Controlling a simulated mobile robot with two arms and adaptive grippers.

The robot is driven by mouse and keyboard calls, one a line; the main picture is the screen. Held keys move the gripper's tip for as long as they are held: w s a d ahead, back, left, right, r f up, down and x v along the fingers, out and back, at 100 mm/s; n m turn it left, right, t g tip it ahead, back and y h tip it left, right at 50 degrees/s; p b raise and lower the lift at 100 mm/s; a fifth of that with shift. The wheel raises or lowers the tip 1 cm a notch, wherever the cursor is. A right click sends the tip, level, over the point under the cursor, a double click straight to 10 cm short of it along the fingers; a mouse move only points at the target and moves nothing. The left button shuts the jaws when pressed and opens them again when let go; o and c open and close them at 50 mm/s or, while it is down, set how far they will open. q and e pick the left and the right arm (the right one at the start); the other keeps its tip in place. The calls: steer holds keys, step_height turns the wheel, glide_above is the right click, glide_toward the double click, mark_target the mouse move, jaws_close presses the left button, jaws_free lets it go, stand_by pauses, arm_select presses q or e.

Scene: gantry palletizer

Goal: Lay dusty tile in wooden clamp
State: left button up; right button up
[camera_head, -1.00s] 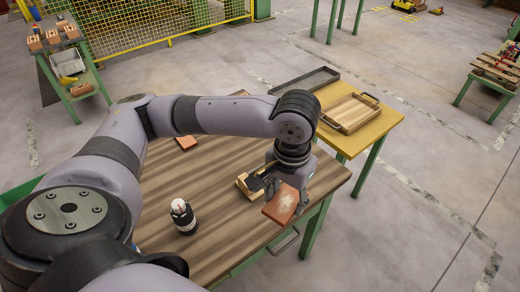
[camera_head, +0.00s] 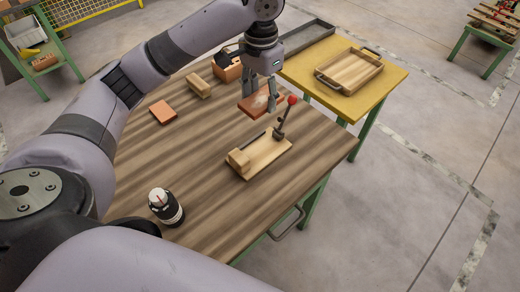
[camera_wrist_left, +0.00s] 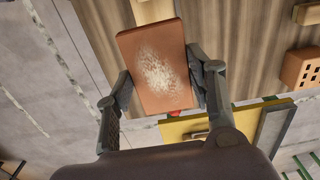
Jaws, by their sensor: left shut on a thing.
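The dusty tile (camera_head: 258,104) is a reddish-brown slab with a pale dust patch on its face. My left gripper (camera_head: 260,94) is shut on it and holds it above the table, behind the clamp's lever. In the left wrist view the tile (camera_wrist_left: 155,70) sits between the two fingers, dusty face towards the camera. The wooden clamp (camera_head: 265,158) lies on the table, nearer than the tile, with a block at its left end and a lever with a red knob (camera_head: 292,100) upright at its far right. My right gripper is out of view.
The striped wooden table (camera_head: 205,145) also bears a flat reddish tile (camera_head: 163,112), a small wooden block (camera_head: 199,86), a holed brick (camera_head: 227,68) and a black-and-white bottle-like object (camera_head: 166,206). A yellow table (camera_head: 377,98) with a wooden tray (camera_head: 318,75) stands behind right.

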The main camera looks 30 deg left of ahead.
arm_select(q)
steer(key=shift+a+f, duration=0.1)
steer(key=shift+f, duration=0.15)
steer(key=p, duration=0.1)
glide_above(260, 152)
step_height(260, 152, down, 14)
steer(key=shift+w+f, duration=0.1)
steer(key=shift+w, duration=0.05)
step_height(260, 152, down, 4)
steer(key=shift+f+p, duration=0.2)
steer(key=shift+p, duration=0.1)
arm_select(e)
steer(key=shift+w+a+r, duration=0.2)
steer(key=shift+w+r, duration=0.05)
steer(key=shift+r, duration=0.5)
